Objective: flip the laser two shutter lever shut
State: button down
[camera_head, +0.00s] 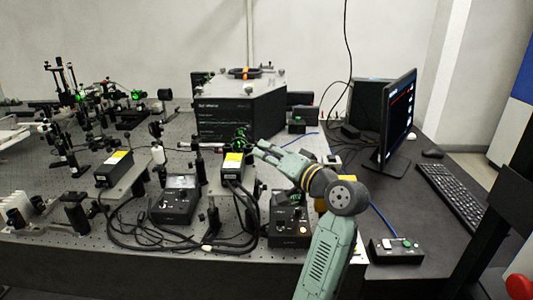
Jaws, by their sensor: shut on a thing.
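A black laser box with a yellow label (233,165) stands on the optical bench near the middle; I take it for laser two. My gripper (254,147) is at the far end of this box, on its right side, with the arm reaching in from the lower right. Its fingers are shut on a small part there, which I take for the shutter lever. The lever is too small and too covered by the fingers to show its position. Green light (240,139) shows just left of the fingertips.
A similar laser box (114,168) stands at left. Control boxes (176,195) (289,222) and black cables lie in front. A large black instrument (240,107) stands behind my gripper. Posts and optics crowd the left. A monitor (398,115) and keyboard (455,191) are at right.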

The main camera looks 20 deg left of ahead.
jog(key=shift+r, duration=0.1)
jog(key=a+r+n+h, duration=0.1)
jog(key=h, duration=0.1)
jog(key=a+r+n+h, duration=0.1)
jog(key=n, duration=0.1)
jog(key=a+r+n+g+h, duration=0.1)
jog(key=h, duration=0.1)
jog(key=shift+s+r+n+h, duration=0.3)
jog(key=shift+s+n, duration=0.1)
jog(key=shift+s+a+r+n+h, duration=0.2)
jog(key=shift+a+n+h, duration=0.35)
jog(key=shift+h, duration=0.2)
jog(key=shift+s+a+r+n+h, duration=0.15)
jog(key=shift+a+n+h, duration=0.35)
jog(key=shift+h, duration=0.25)
jog(key=shift+a, duration=0.1)
jog(key=c, duration=1.6)
grip_release()
jog(key=shift+f, duration=0.1)
